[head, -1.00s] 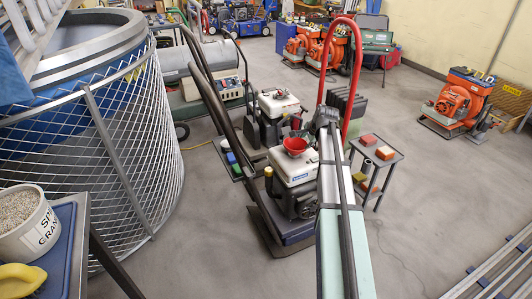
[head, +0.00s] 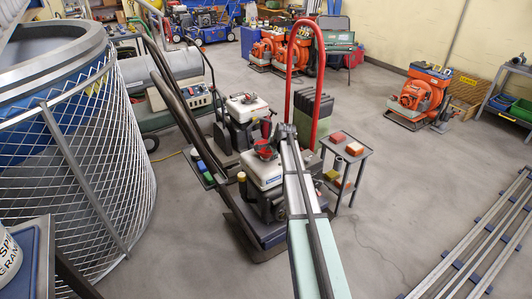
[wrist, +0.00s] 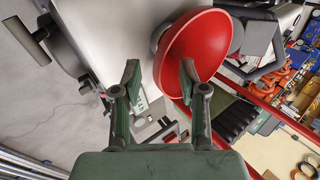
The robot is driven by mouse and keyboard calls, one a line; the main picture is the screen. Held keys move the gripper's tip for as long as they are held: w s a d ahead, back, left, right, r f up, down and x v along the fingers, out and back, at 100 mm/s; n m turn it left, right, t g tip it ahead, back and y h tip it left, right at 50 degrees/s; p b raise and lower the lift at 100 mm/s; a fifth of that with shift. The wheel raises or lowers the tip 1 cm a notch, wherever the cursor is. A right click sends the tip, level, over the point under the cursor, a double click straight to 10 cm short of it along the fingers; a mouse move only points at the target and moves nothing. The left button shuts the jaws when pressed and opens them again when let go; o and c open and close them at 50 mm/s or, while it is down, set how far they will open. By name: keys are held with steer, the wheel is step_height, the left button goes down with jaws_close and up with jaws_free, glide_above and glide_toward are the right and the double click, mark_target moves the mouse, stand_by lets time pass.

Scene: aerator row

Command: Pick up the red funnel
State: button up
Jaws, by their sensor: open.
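The red funnel (head: 262,156) sits on top of the white engine tank of the nearer wheeled machine (head: 265,171), partly hidden in the head view by the dark end of my arm. In the wrist view the funnel (wrist: 207,45) shows its wide red bowl, right of centre. My gripper (wrist: 160,74) is open and empty. Its right fingertip overlaps the bowl, and the funnel's left edge lies between the two fingers. The left finger is over the pale tank. I cannot tell whether a finger touches the funnel.
A tall red handle (head: 291,65) rises behind the machine. A small side table (head: 352,153) with coloured blocks stands to its right. A second machine (head: 243,107) stands behind. A large mesh-sided tank (head: 130,150) is at left. Floor at right is clear up to metal rails (head: 470,240).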

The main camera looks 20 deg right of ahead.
mark_target(269, 156)
steer(key=shift+x, duration=2.65)
steer(key=shift+d, duration=0.1)
jaws_close()
